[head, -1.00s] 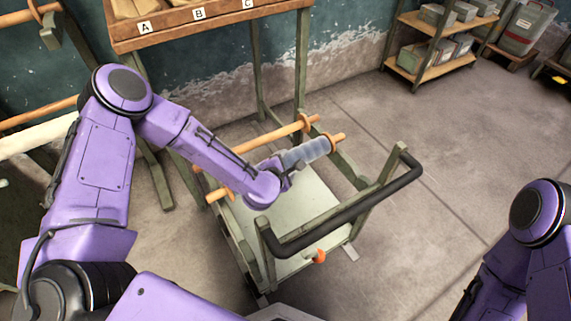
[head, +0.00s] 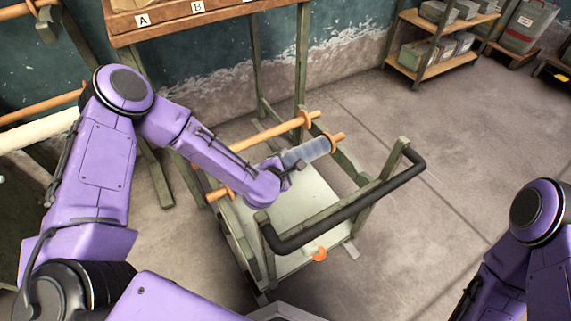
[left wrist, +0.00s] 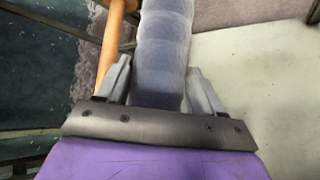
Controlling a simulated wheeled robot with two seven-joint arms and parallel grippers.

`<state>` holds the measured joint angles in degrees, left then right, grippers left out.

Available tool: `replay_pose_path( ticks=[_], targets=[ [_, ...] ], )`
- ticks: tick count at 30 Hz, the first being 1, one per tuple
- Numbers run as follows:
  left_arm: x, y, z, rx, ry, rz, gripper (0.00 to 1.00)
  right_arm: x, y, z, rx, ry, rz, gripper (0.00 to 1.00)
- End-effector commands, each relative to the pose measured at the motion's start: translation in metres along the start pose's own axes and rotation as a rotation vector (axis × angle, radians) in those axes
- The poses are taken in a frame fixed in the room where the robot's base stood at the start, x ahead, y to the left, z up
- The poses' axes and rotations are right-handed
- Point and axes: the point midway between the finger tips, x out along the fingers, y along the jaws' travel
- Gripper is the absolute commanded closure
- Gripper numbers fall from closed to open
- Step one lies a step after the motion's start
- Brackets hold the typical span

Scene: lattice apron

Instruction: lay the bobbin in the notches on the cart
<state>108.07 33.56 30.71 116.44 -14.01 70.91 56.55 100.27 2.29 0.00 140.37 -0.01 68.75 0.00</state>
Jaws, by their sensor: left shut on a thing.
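The bobbin is a bluish-grey wound roll (head: 305,152) on a wooden rod, whose bare orange-brown ends stick out at both sides. My left gripper (head: 287,171) is shut on the wound part, and in the left wrist view the roll (left wrist: 162,45) runs between the two fingers. The cart (head: 300,215) has a green frame, a pale deck and a black handle. The bobbin lies across above the deck, near the cart's far end. Whether its rod touches the notches cannot be told; the arm and gripper hide part of it. My right gripper is out of view.
A wooden bench (head: 165,28) with lettered labels stands behind the cart. A shelf with grey boxes (head: 435,62) is at the back right. The floor right of the cart is clear.

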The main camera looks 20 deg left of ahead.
Motion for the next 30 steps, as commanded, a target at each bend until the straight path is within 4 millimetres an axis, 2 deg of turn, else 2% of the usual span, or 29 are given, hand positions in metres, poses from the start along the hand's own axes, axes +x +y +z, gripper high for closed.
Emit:
replay_pose_path(
  ticks=[21, 22, 24, 25, 30],
  targets=[
    [0.0019, -0.0013, -0.0007, -0.001, -0.002, 0.002, 0.83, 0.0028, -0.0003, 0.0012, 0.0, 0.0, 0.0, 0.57],
    [0.0019, -0.0013, -0.0007, -0.001, -0.002, 0.002, 0.3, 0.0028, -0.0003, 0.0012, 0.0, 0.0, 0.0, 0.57],
    [0.0019, -0.0013, -0.0007, -0.001, -0.002, 0.002, 0.07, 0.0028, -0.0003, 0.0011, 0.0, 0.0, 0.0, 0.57],
    [0.0019, -0.0013, -0.0008, -0.001, -0.001, 0.002, 0.03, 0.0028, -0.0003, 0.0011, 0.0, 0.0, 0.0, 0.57],
    [0.0019, -0.0017, -0.0011, 0.0, -0.001, 0.001, 0.03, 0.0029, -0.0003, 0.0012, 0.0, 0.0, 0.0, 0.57]
  ],
)
